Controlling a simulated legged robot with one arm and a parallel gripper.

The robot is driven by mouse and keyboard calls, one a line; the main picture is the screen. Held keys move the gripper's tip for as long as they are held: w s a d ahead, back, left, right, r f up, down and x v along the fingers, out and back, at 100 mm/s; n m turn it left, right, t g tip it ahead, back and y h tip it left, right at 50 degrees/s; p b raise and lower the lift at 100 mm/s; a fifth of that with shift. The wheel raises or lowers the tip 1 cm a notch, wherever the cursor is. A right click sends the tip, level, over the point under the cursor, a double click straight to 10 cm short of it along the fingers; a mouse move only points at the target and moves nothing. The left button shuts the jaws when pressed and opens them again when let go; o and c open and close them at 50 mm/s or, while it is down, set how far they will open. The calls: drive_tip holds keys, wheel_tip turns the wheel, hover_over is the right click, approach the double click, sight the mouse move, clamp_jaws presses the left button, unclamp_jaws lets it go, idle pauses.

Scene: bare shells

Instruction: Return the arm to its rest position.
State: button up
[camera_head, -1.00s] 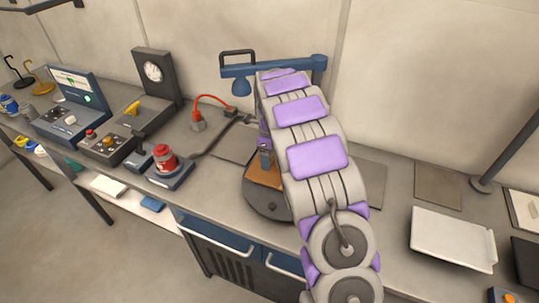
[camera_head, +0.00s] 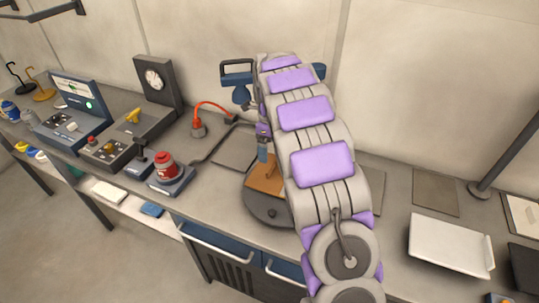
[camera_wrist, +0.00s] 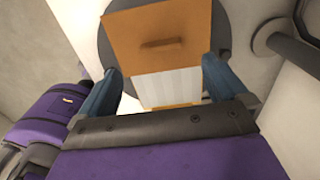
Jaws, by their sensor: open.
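My arm (camera_head: 305,115), grey with purple pads, reaches from the bottom of the head view toward the bench's back. It hides most of my gripper in that view; only a blue finger (camera_head: 262,150) shows at its left side. In the wrist view my gripper (camera_wrist: 162,66) has its two blue fingers spread wide apart. The panel (camera_head: 264,172) also shows in the head view, on a round dark base (camera_head: 262,208). Nothing is visibly gripped.
A blue lamp-like fixture (camera_head: 238,75) stands behind my arm, partly hidden. A red button unit (camera_head: 167,170) and control boxes (camera_head: 108,150) fill the bench's left. A white tray (camera_head: 448,246) and a dark slanted post (camera_head: 505,155) stand at the right. The wall is close behind.

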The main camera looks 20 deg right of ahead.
wheel_tip(320, 180, up, 9)
drive_tip(key=p, duration=0.1)
drive_tip(key=s+a+r+n, duration=0.35)
drive_tip(key=s+n, duration=0.25)
drive_tip(key=s, duration=0.3)
drive_tip(key=s+a+f+n, duration=0.1)
drive_tip(key=s+a+n, duration=0.2)
drive_tip(key=s+n, duration=0.4)
drive_tip(key=s+a+f+n+g, duration=0.1)
drive_tip(key=s+n, duration=0.6)
drive_tip(key=s, duration=0.9)
drive_tip(key=s+a+f+n, duration=0.2)
drive_tip(key=s+a+n, duration=0.2)
drive_tip(key=s+n, duration=0.3)
drive_tip(key=s, duration=0.5)
drive_tip(key=shift+s+a+f+g, duration=0.15)
drive_tip(key=shift+a+f+g, duration=0.1)
drive_tip(key=shift+a+g, duration=0.15)
